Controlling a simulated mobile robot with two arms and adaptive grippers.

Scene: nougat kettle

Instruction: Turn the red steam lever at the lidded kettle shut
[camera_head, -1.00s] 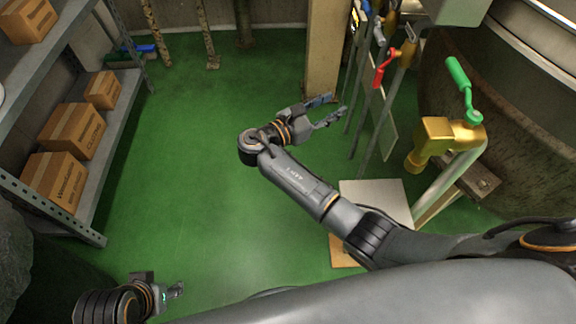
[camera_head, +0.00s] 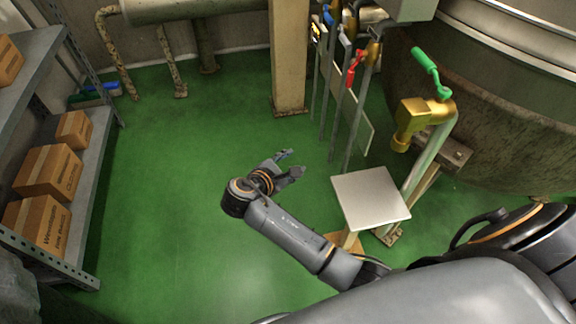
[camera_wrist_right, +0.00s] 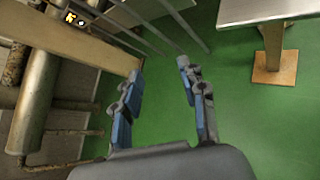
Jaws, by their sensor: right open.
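The red lever (camera_head: 356,68) sits on a valve on one of several upright pipes, right of the pillar in the head view. The large kettle (camera_head: 470,100) stands behind on the right; whether it has a lid is cut off by the top edge. My right gripper (camera_head: 294,163) is open and empty above the green floor, lower left of the red lever and well apart from it. In the right wrist view its two fingers (camera_wrist_right: 158,88) are spread with only floor and pipes beyond. The red lever cannot be made out there. My left gripper is not in view.
A brass tap with a green lever (camera_head: 430,72) stands right of the pipes. A small pale table (camera_head: 370,196) is right of my right gripper. A beige pillar (camera_head: 289,60) is behind. A shelf with boxes (camera_head: 48,170) lines the left. The middle floor is clear.

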